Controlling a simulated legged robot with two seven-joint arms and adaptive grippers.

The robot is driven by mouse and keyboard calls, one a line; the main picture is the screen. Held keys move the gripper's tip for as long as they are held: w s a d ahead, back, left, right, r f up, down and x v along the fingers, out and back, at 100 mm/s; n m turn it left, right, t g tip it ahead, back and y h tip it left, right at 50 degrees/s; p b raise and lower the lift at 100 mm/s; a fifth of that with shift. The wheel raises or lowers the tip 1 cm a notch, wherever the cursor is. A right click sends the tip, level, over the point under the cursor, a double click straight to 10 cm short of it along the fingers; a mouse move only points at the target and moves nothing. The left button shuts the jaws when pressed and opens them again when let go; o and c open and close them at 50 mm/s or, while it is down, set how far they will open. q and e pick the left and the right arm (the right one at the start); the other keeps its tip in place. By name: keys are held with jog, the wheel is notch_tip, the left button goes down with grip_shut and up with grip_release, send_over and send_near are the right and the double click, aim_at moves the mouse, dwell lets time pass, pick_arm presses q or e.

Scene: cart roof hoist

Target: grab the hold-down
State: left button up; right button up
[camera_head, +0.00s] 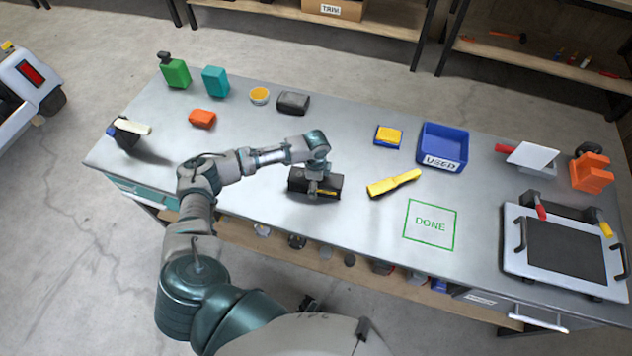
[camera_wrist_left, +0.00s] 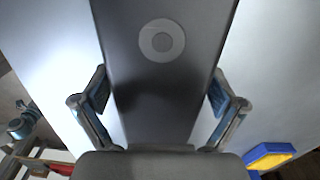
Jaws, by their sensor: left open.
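A black block (camera_head: 328,184) with a yellow mark on its side lies near the front edge of the bench, under my left gripper (camera_head: 314,188). In the left wrist view a dark, smooth block (camera_wrist_left: 160,85) with a round grey disc (camera_wrist_left: 161,40) fills the middle. The fingers of my left gripper (camera_wrist_left: 160,108) stand apart, one on each side of this block. I cannot tell whether they touch it. No part is clearly recognisable as a separate hold-down. In the head view the wrist hides part of the block. My right gripper is not in view.
A yellow tool (camera_head: 393,183) and a blue and yellow pad (camera_head: 388,135) lie right of the block. Bottles and small items stand at the back left.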

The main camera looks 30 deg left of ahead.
pick_arm(q)
jog(key=c, duration=1.4)
jog(key=shift+o, duration=0.2)
jog(key=shift+r, duration=0.1)
